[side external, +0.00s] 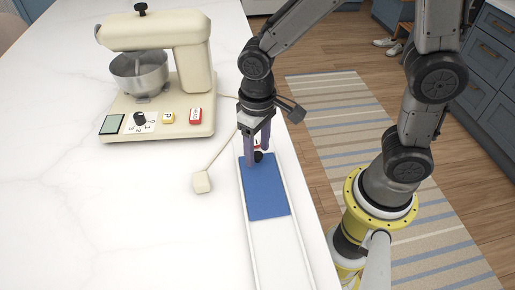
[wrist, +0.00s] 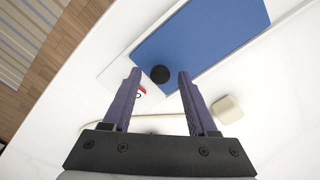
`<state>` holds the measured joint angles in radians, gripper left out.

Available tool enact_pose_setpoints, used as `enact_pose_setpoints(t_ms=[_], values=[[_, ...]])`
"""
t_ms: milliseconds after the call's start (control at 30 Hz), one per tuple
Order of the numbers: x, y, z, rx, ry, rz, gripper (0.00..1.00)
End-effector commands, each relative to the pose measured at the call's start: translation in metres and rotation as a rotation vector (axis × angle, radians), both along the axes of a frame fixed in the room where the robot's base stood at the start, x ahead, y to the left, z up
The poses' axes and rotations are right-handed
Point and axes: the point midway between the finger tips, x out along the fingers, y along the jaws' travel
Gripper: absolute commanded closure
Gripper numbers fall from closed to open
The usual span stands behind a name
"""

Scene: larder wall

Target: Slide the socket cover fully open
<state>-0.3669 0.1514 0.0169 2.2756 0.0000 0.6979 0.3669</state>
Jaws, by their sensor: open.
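The socket cover (side external: 265,195) is a blue panel lying in a long white track (side external: 249,238) on the counter. A black knob (wrist: 160,74) stands near the cover's edge. My gripper (side external: 257,161) points down at the knob, its jaws open. In the wrist view the knob shows between the purple fingertips (wrist: 159,73), with gaps on both sides. Whether the fingertips reach down to knob height is unclear. A white patch with a red and dark mark (wrist: 140,92) shows beside the cover's edge.
A cream stand mixer (side external: 185,65) stands behind and left on the white counter. Its cord runs to a cream plug (side external: 202,182) lying left of the track; the plug also shows in the wrist view (wrist: 228,108). The counter's edge runs close along the track's right side.

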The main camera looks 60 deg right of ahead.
Motion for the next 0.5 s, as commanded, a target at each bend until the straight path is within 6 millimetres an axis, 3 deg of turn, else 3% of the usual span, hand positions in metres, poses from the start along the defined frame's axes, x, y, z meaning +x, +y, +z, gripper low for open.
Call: enact_pose_setpoints(t_ms=[367,500], values=[[-0.0003,-0.0001,-0.0068,0.0,0.0,0.0,0.42],[-0.0002,-0.0001,-0.0066,0.0,0.0,0.0,0.63]])
